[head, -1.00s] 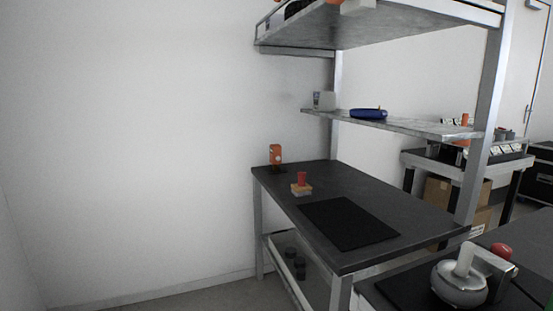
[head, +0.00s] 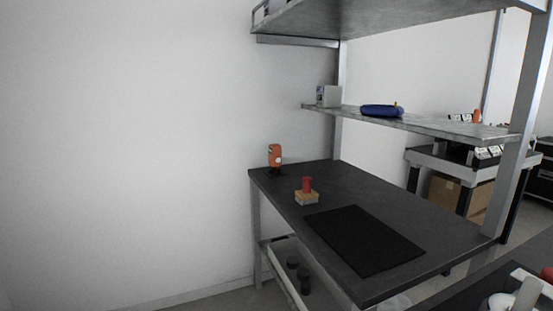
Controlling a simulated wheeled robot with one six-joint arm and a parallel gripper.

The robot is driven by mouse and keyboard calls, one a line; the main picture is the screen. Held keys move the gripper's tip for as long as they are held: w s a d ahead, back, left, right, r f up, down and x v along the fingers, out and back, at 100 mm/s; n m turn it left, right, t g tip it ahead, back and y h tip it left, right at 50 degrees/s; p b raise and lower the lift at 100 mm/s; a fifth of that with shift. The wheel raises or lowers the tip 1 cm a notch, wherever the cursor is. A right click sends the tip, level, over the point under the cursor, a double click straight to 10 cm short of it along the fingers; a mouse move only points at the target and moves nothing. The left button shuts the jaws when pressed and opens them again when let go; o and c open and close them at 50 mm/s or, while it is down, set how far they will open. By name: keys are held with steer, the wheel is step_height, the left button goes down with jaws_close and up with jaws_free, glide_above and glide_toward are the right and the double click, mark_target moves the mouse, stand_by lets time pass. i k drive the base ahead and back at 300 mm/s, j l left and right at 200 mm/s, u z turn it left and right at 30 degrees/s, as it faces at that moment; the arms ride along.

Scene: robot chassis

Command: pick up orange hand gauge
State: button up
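The orange hand gauge (head: 275,155) stands upright near the far left corner of the dark workbench top (head: 400,205). It is small in the head view and has a pale round face and a dark base. A red cylinder on a light block (head: 307,193) stands a little nearer, to its right. My gripper is not in view. Nothing touches the orange gauge.
A black mat (head: 362,240) lies on the bench. A metal shelf (head: 430,125) above holds a blue case (head: 381,111) and a pale box (head: 328,96). An upper shelf (head: 380,25) hangs higher. A metal post (head: 515,165) stands right. Left of the bench is bare wall.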

mark_target(275, 150)
steer(key=i+j+z, duration=0.25)
steer(key=i+j, duration=0.9)
steer(key=i, duration=0.3)
steer(key=i+j+z, duration=0.25)
steer(key=i+j, duration=1.1)
